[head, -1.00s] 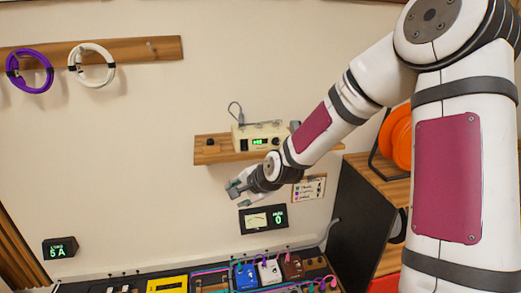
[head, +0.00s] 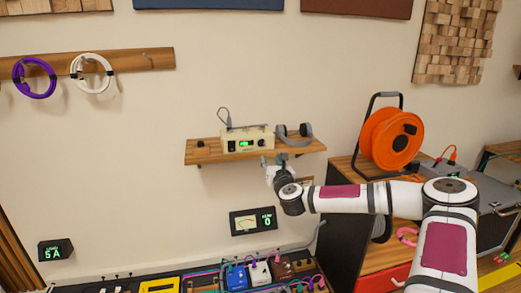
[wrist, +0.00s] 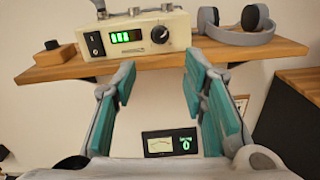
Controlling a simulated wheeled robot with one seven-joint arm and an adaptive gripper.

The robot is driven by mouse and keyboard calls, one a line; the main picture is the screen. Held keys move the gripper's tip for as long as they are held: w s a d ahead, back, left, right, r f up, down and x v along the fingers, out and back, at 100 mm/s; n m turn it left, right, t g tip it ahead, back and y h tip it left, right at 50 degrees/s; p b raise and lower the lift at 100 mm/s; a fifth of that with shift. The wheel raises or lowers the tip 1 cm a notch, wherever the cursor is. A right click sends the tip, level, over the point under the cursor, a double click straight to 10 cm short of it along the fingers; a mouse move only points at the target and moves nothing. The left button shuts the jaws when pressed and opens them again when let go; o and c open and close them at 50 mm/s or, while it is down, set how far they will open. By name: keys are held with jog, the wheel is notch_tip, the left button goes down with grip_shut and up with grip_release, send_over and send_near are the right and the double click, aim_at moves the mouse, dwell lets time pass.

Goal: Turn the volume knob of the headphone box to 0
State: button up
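The headphone box (head: 248,141) is a cream box on a wooden wall shelf, with a cable on top. In the wrist view the box (wrist: 132,24) shows a black switch at left and a lit green display (wrist: 126,37). A round dark volume knob (wrist: 160,35) with a pale mark sits at the right of its front. My gripper (wrist: 160,62) is open and empty, its teal-padded fingers spread wide. It points up at the shelf from below and in front, with the knob seen beyond the gap between the fingers. The knob's exact setting is unclear.
Grey headphones (wrist: 242,28) lie right of the box on the shelf (wrist: 62,69). A small dark-topped block (wrist: 53,53) is at its left. A meter panel (head: 257,221) reading 0 hangs below, above a pedalboard. An orange cable reel (head: 388,140) stands on the cabinet at right.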

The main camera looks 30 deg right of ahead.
aim_at(262, 144)
jog(key=b+x, duration=0.1)
jog(key=x, duration=1.2)
jog(key=shift+w+d, duration=0.1)
jog(key=shift+w, duration=0.25)
grip_shut()
